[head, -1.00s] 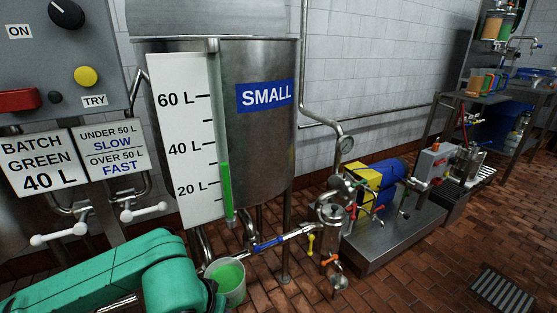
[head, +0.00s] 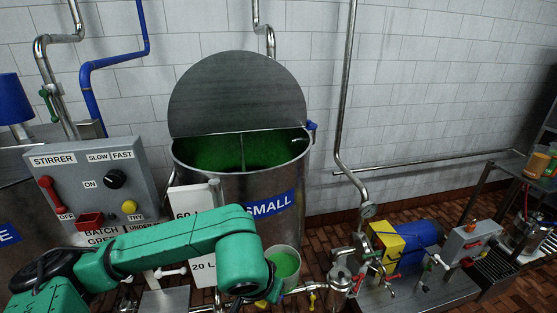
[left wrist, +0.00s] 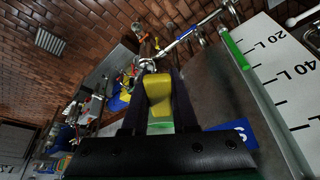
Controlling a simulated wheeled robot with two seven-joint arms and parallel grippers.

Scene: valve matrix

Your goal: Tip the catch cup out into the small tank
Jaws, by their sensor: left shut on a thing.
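The small tank (head: 183,178) stands in the middle of the head view with its lid (head: 238,97) raised and green liquid (head: 225,150) inside. The catch cup (head: 284,280), pale and holding green liquid, is in front of the tank's outer wall, below the rim and the blue SMALL sign. It looks roughly upright. My left gripper (left wrist: 159,80) is shut on a yellow piece (left wrist: 158,95), which looks like the cup's handle. In the head view my left arm hides the fingers. My right gripper is not in view.
The stirrer control box (head: 95,190) stands left of the tank. A vertical steel pipe (head: 343,100) runs down right of the tank. The blue and yellow pump (head: 410,238) and valves sit low at the right. The space above the tank's open mouth looks clear.

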